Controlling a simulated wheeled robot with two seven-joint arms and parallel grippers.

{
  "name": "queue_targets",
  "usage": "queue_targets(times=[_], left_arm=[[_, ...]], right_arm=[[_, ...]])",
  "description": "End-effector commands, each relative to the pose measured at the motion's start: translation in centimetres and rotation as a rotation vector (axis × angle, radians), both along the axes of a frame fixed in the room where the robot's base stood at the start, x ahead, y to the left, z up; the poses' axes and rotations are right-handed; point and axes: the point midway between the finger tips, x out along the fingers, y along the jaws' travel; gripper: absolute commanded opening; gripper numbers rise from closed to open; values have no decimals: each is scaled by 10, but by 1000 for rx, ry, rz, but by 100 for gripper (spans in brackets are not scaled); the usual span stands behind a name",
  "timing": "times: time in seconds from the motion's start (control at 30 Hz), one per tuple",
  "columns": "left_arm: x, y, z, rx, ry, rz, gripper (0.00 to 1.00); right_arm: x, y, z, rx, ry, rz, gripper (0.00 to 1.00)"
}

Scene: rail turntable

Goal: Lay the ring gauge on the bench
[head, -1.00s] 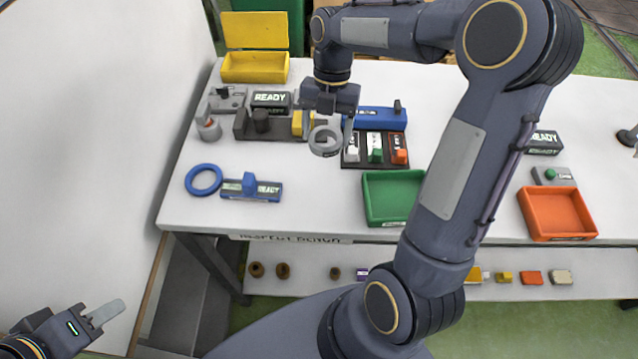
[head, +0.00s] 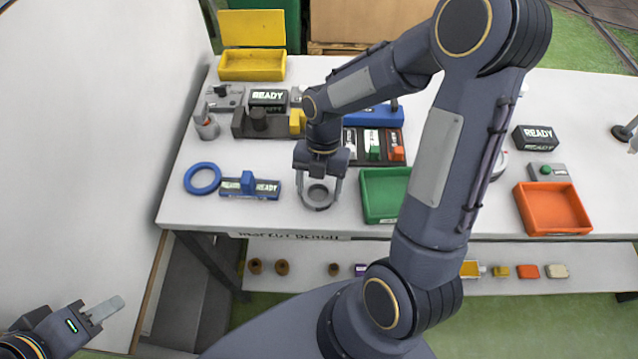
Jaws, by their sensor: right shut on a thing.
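The grey ring gauge (head: 317,205) is held level in my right gripper (head: 318,190), whose two fingers are shut on it from either side. It is low over the white bench (head: 240,219), near the front edge, between the blue gauge block and the green tray. I cannot tell whether it touches the bench top. My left gripper (head: 105,310) is at the lower left, off the bench and far from the ring; the view does not show whether its fingers are apart.
A blue ring (head: 202,178) and a blue block on a READY base (head: 250,187) lie to the left. A green tray (head: 384,211) stands close on the right. An orange tray (head: 553,226) is further right. Fixtures and a yellow bin (head: 252,67) stand behind.

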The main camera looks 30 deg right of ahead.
Motion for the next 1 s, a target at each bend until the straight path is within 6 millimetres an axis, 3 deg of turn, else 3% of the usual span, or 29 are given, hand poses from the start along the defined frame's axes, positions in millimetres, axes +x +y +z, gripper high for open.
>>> queue_targets(times=[0.17, 0.2, 0.37, 0.73, 1.0], left_arm=[[0, 0, -2, 0, 0, 0, 36], [0, 0, -2, 0, 0, 0, 36], [0, 0, -1, 0, 0, 0, 36], [0, 0, 0, 0, 0, 0, 36], [0, 0, -1, 0, 0, 0, 36]], right_arm=[[0, 0, -2, 1, -1, 0, 38], [0, 0, -2, 0, 0, 0, 69], [0, 0, -1, 0, 0, 0, 88], [2, -1, 6, 0, -4, -1, 88], [13, -11, 55, -1, -8, -1, 88]])
